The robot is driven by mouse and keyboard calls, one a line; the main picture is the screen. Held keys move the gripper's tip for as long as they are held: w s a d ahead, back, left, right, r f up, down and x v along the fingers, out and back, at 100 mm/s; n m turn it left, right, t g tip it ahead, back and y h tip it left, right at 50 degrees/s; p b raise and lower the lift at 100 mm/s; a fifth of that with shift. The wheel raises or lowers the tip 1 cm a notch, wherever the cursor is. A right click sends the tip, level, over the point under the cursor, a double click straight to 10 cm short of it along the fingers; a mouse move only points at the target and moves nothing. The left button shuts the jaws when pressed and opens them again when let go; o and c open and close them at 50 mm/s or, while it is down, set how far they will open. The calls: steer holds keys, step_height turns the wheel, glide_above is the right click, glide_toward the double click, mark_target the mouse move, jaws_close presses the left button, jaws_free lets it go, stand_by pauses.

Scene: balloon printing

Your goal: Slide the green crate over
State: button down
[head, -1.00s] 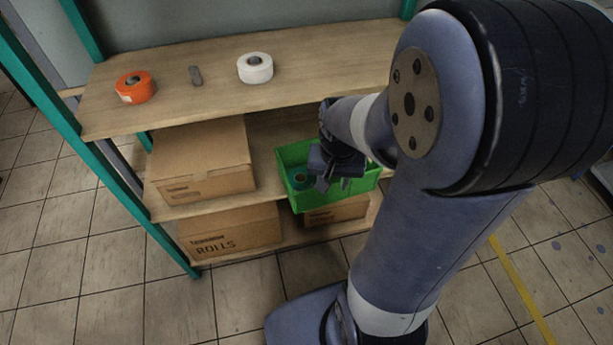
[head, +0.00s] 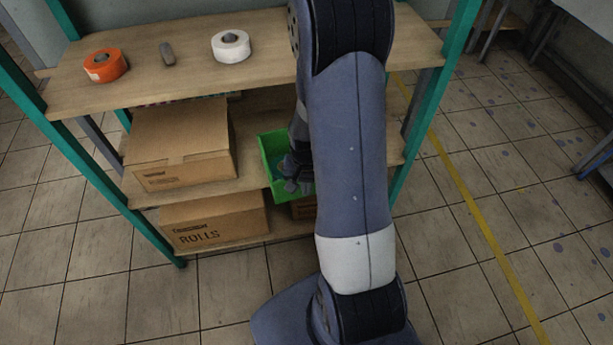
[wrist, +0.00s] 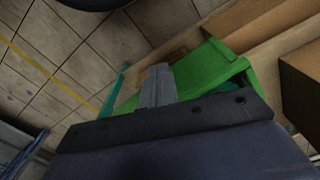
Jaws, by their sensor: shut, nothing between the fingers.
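The green crate (head: 271,160) sits on the middle shelf, to the right of a cardboard box. My arm hides its right part in the head view. It also shows in the wrist view (wrist: 212,66), just beyond my fingers. A teal item shows inside it. My gripper (head: 296,186) is shut and empty, at the front of the crate in the head view. In the wrist view my gripper (wrist: 157,72) overlaps the crate's edge; I cannot tell whether it touches it.
A cardboard box (head: 180,145) stands left of the crate, and a box marked ROLLS (head: 213,222) is below. The top shelf (head: 130,92) holds an orange roll (head: 105,65), a grey object (head: 167,54) and a white roll (head: 231,46). A green post (head: 432,100) bounds the right.

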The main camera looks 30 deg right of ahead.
steer(key=w, duration=0.1)
steer(key=w+d+f, duration=0.1)
steer(key=w+d, duration=0.1)
steer(key=shift+w+d+f, duration=0.15)
steer(key=shift+f, duration=0.15)
